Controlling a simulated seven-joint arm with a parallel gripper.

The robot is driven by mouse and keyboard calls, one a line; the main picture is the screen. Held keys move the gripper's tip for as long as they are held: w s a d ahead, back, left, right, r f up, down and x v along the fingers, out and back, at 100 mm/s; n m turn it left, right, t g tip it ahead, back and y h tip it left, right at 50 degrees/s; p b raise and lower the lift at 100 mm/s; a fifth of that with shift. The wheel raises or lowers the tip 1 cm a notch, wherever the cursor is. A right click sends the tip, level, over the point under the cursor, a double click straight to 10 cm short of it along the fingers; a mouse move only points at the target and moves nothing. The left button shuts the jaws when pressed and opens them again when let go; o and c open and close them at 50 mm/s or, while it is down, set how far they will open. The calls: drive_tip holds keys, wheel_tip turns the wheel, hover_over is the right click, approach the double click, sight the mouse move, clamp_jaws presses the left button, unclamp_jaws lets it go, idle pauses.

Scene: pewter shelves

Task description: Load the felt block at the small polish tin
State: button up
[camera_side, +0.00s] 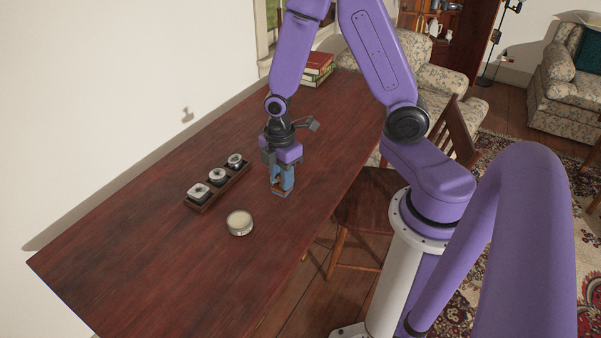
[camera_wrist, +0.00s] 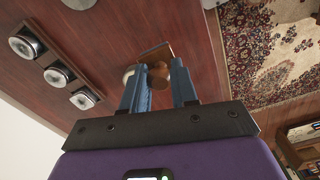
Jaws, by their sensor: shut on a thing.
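My gripper (camera_side: 282,184) has its blue fingers pointing down close above the table, right of the tin rack. In the wrist view the fingers (camera_wrist: 160,92) are shut on a brown wooden-looking piece (camera_wrist: 157,53), which I take for the felt block. Its felt face is not clear, and I cannot tell whether it touches the table. Three open metal tins sit in a row in a dark rack. The far one (camera_side: 236,160) looks smallest; it seems to be the small polish tin, also in the wrist view (camera_wrist: 83,100). The middle tin (camera_side: 217,175) and near tin (camera_side: 199,190) look larger.
A round pale-topped tin (camera_side: 240,222) stands on the table (camera_side: 150,260) in front of the rack. Red and green books (camera_side: 318,68) lie at the far end. A chair (camera_side: 365,205) stands against the right edge. The near left tabletop is clear.

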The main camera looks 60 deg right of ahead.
drive_tip(key=w+a+f, duration=0.3)
drive_tip(key=w+a, duration=0.4)
drive_tip(key=w, duration=0.3)
drive_tip(key=shift+s+a+f, duration=0.1)
drive_tip(key=shift+f, duration=1.35)
drive_tip(key=shift+s+f, duration=0.1)
drive_tip(key=shift+f, duration=1.3)
drive_tip(key=shift+f, duration=0.6)
wheel_tip(320, 180, up, 7)
idle(0.6)
drive_tip(key=shift+r, duration=0.15)
idle(0.4)
